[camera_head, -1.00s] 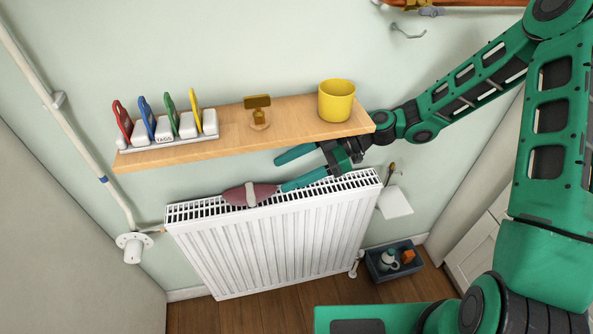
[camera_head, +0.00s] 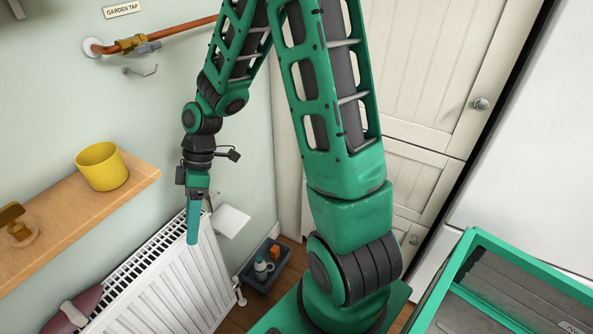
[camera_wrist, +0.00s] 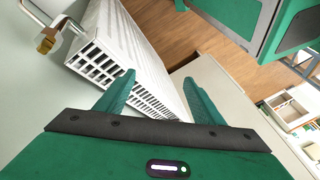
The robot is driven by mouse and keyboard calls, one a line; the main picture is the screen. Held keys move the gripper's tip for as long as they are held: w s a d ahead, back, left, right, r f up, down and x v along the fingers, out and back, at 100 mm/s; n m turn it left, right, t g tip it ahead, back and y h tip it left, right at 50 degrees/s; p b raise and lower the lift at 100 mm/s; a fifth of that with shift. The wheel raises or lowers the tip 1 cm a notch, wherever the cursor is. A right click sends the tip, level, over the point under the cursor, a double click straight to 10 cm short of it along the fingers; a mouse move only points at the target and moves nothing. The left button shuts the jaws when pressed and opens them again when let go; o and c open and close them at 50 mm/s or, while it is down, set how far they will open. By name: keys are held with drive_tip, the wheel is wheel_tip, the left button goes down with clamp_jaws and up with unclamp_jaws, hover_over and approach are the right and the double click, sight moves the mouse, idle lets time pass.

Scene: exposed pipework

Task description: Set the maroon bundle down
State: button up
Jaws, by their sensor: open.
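The maroon bundle (camera_head: 77,307) with a pale band lies on top of the white radiator (camera_head: 170,290), at the lower left of the head view, partly cut by the picture edge. My gripper (camera_head: 193,225) hangs over the right end of the radiator, well apart from the bundle. In the wrist view, my gripper (camera_wrist: 158,95) has its two green fingers spread with nothing between them. The radiator's slotted top and end (camera_wrist: 120,60) show beyond the fingers. The bundle is not in the wrist view.
A copper pipe with a tap (camera_head: 133,44) runs along the wall. A green-rimmed tray (camera_head: 450,275) is at right.

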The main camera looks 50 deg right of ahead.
drive_tip(key=s+d+r+m+h, duration=0.1)
drive_tip(key=s+d+r+m, duration=0.2)
drive_tip(key=d, duration=0.2)
drive_tip(key=s+d+r+m+t+h, duration=0.1)
drive_tip(key=s+d+r+m+h, duration=0.15)
drive_tip(key=d, duration=0.25)
drive_tip(key=s+d+r+m+h, duration=0.1)
drive_tip(key=s+d+r+m, duration=0.15)
drive_tip(key=d+m, duration=0.2)
drive_tip(key=s+d+r+m, duration=0.6)
drive_tip(key=s+d+m, duration=0.2)
drive_tip(key=s, duration=0.4)
drive_tip(key=shift+s+m+t, duration=0.3)
drive_tip(key=shift+m+t, duration=0.1)
drive_tip(key=shift+m, duration=0.1)
drive_tip(key=shift+r+h, duration=0.1)
drive_tip(key=shift+h, duration=0.15)
